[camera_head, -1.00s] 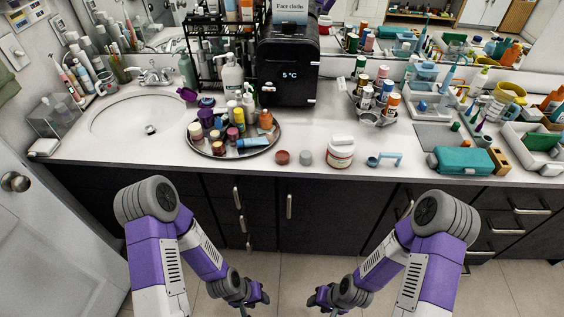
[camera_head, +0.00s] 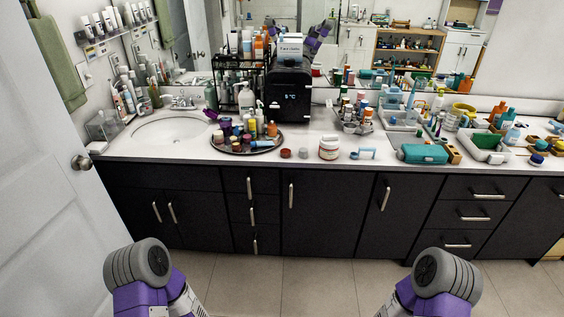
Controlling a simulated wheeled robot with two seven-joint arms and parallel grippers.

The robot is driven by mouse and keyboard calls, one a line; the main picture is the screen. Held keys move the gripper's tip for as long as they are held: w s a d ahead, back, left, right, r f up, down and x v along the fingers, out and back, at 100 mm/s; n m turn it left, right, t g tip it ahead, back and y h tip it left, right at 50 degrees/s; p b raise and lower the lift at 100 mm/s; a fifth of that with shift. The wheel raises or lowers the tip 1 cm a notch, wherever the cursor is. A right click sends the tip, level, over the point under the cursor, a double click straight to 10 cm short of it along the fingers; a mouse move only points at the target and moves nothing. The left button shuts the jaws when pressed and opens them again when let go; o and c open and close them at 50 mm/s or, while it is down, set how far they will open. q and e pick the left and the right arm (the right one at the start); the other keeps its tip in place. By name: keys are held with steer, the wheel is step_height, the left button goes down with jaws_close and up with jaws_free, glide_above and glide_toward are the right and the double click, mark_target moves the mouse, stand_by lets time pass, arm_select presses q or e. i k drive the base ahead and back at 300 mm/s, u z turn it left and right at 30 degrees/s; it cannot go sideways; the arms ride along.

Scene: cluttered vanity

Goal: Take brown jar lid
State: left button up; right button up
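A small brown jar lid (camera_head: 285,153) lies on the white counter near its front edge, right of the round tray. A similar grey lid (camera_head: 303,153) lies just to its right. A white jar with a red-brown label (camera_head: 329,147) stands right of the grey lid, with a white top. Only the upper parts of my two arms show, at the bottom left and bottom right. Both grippers are outside the picture, so their state is hidden. Nothing touches the brown lid.
A round dark tray (camera_head: 248,149) holds several small bottles and jars. A blue scoop (camera_head: 363,153) and a teal case (camera_head: 422,154) lie to the right. A black mini fridge (camera_head: 289,95) stands behind. Open floor (camera_head: 318,284) lies before the dark cabinets.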

mark_target(284, 153)
steer(key=u, duration=0.7)
steer(key=i, duration=1.55)
steer(key=z, duration=0.3)
